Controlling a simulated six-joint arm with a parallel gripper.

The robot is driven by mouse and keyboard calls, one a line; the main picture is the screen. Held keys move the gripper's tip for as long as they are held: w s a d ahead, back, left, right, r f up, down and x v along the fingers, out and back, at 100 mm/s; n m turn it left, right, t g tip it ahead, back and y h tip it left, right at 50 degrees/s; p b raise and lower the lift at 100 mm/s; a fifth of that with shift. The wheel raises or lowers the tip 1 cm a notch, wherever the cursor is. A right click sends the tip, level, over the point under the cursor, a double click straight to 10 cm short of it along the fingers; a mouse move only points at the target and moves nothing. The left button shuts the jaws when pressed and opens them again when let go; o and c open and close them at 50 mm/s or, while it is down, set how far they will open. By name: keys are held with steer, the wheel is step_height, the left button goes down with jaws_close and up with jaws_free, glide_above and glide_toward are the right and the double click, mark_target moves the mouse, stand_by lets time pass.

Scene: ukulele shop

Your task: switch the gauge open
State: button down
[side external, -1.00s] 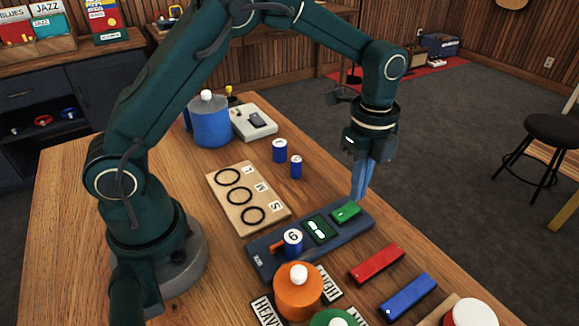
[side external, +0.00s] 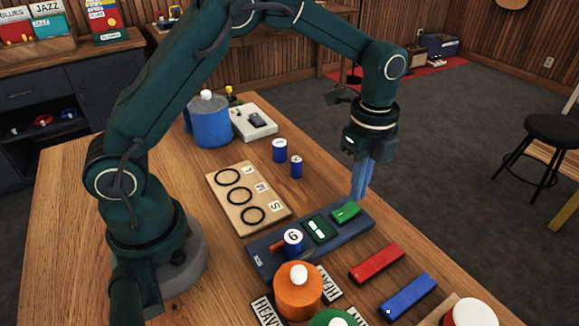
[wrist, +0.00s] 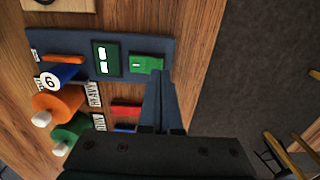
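The gauge (side external: 268,257) is a long slate-blue base on the wooden table. It carries a green rocker switch (side external: 345,211) with a white mark, a dark display panel (side external: 318,230) with two white shapes, and an orange bar at its near-left end. A blue cylinder labelled 6 (side external: 292,240) stands by that bar. My gripper (side external: 358,197) points down with its blue fingers together and nothing seen between them. The fingertips are just beside the switch's right end; the wrist view also shows the green switch (wrist: 146,63) near the fingertips. I cannot tell whether they touch.
An orange lidded pot (side external: 297,292) stands close in front of the gauge. A red block (side external: 377,263) and a blue block (side external: 409,297) lie to the right. A wooden board with rings (side external: 245,197) and two small blue cans (side external: 280,150) are behind.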

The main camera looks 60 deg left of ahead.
steer(key=shift+f, duration=1.05)
stand_by(0.5)
steer(key=shift+r, duration=3.55)
